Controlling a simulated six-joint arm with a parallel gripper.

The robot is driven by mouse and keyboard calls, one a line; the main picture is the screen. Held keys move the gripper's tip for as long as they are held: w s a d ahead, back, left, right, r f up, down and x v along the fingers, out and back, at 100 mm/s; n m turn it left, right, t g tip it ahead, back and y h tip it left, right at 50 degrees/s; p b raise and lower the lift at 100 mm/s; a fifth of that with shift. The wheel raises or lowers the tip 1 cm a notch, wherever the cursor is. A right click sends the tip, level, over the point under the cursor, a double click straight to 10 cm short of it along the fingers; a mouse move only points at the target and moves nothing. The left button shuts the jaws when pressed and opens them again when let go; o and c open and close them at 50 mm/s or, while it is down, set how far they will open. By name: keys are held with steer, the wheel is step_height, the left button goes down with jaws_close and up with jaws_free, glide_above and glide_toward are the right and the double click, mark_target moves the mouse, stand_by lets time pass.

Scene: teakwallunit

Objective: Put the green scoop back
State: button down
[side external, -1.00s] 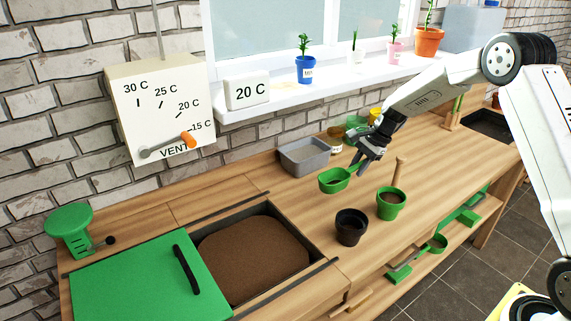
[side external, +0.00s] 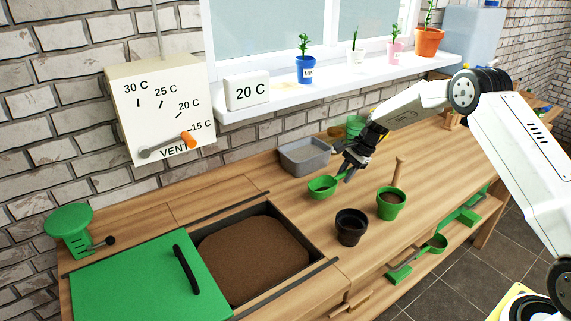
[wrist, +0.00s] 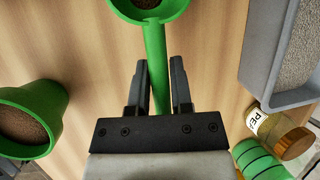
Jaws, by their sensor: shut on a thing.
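The green scoop (side external: 321,188) is at the end of my gripper (side external: 346,172), over the bench to the front right of the grey tray. In the wrist view my gripper (wrist: 160,68) has its two dark fingers on either side of the scoop's green handle (wrist: 155,50) and is shut on it. The scoop's bowl points away from the gripper, and some brown material shows inside it. I cannot tell how far the scoop is above the bench top.
A green pot of soil (side external: 390,207) and a black pot (side external: 351,230) stand in front. The grey tray (side external: 305,158) is behind. A labelled jar (wrist: 280,132) and green pots (wrist: 262,160) are close beside the gripper. A soil bin (side external: 255,247) with a green lid (side external: 138,280) is left.

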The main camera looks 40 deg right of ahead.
mark_target(343, 191)
steer(key=shift+w+f, duration=0.15)
steer(key=shift+f, duration=1.5)
steer(key=shift+f, duration=0.1)
steer(key=c, duration=0.5)
jaws_free()
steer(key=v, duration=1.2)
steer(key=shift+a, duration=0.15)
